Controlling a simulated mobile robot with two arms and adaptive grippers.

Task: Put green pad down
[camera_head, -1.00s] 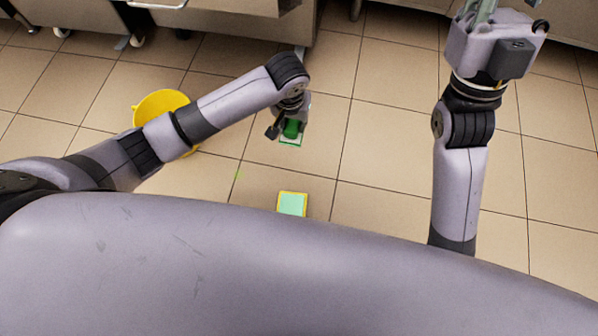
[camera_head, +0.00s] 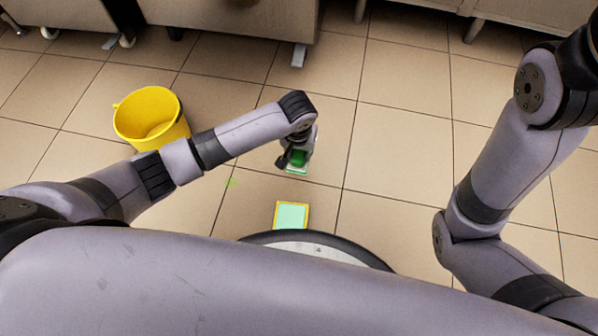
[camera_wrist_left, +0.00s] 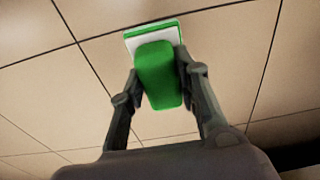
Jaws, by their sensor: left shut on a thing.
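My left gripper (camera_head: 297,160) is shut on the green pad (camera_head: 299,157), above the tiled floor in front of my base. In the left wrist view the pad (camera_wrist_left: 158,78) shows as a green block on a white and green flat plate, with one finger on each side of the block. Whether its plate touches the floor cannot be told. A flat mint-green square with a yellow border (camera_head: 291,215) lies on the floor, nearer to my base than the held pad. My right arm is at the right, with its gripper out of view.
A yellow bucket (camera_head: 151,120) stands on the floor left of my left gripper. Metal cabinets (camera_head: 230,18) on legs and wheels line the back. The tiled floor (camera_head: 400,130) between my two arms is clear.

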